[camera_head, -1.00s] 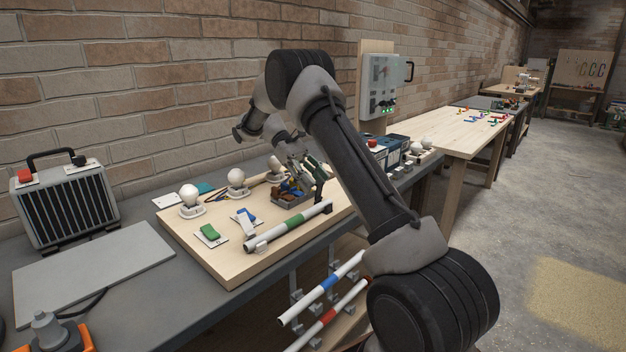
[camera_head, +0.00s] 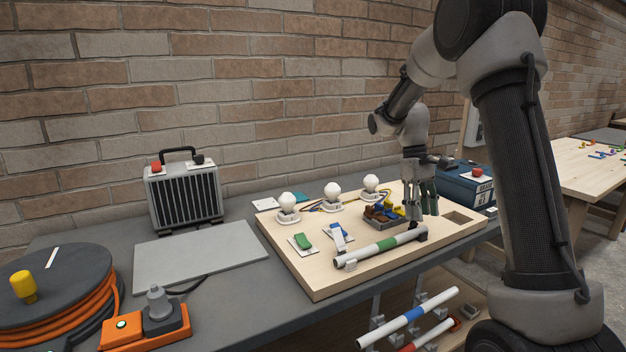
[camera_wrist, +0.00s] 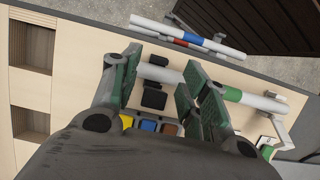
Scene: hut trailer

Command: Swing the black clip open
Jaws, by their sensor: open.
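The black clip (camera_wrist: 154,96) sits at the end of a white tube with a green band (camera_head: 387,244) on the wooden board. In the head view the clip (camera_head: 421,232) is a small dark piece at the tube's right end, just below my gripper. My gripper (camera_head: 421,213) points down over it, open and empty. In the wrist view my gripper's green-padded fingers (camera_wrist: 160,66) stand on either side of the clip and the tube end. I cannot tell whether a finger touches the clip. Part of the tube is hidden behind the right finger.
Three white bulbs (camera_head: 332,190) line the board's back. A blue box (camera_head: 465,180) stands at the right. More tubes (camera_head: 408,318) hang below.

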